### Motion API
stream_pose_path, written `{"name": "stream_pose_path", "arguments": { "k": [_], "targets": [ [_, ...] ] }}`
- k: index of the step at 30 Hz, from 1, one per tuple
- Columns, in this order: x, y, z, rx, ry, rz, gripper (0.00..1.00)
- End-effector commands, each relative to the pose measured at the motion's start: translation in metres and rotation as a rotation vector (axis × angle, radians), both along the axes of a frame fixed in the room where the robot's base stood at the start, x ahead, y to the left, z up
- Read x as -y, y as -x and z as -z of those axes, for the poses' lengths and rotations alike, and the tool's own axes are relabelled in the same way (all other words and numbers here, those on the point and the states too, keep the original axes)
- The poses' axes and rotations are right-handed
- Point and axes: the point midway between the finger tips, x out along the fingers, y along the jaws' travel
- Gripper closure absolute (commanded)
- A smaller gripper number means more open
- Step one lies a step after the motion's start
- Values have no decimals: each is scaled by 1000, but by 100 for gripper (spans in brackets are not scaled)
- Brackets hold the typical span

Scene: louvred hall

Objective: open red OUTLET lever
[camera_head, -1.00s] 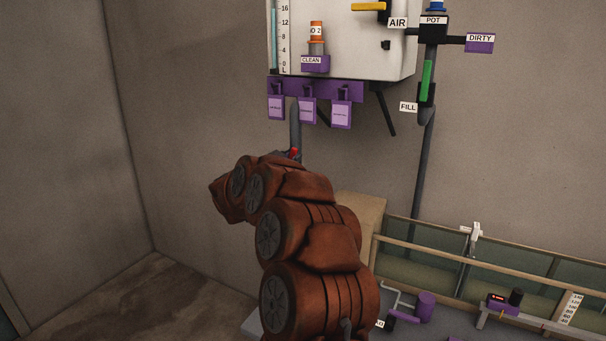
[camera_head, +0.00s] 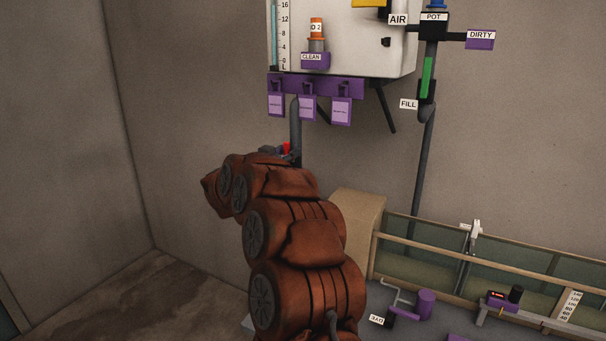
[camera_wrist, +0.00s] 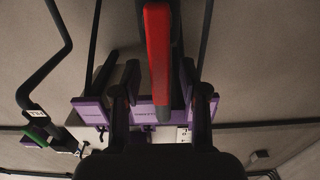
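The red lever (camera_wrist: 158,62) shows large in the wrist view, its long handle reaching down the picture between the two fingers of my gripper (camera_wrist: 160,85). The fingers are apart, with a gap visible on each side of the lever. I cannot tell whether either finger touches it. In the head view only a small red piece of the lever (camera_head: 286,147) shows by the grey vertical pipe (camera_head: 295,125), above my arm. My arm hides most of the gripper there. I see no OUTLET label.
A white tank (camera_head: 350,45) with purple tags (camera_head: 341,112) hangs on the wall above the lever. A dark pipe with a green handle (camera_head: 427,78) stands to its right. A glass-sided flume (camera_head: 480,255) and a tan block (camera_head: 355,230) lie at the lower right.

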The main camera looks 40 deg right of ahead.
Motion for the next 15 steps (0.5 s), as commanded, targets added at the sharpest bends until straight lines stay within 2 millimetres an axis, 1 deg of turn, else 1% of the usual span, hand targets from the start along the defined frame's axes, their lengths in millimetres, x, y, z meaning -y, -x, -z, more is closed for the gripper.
{"name": "stream_pose_path", "arguments": {
  "k": [8,11,15],
  "targets": [
    [0,0,-1,1,1,0,53],
    [-6,1,-1,0,1,-1,53],
    [-19,5,-1,1,2,-1,53]
  ]
}}
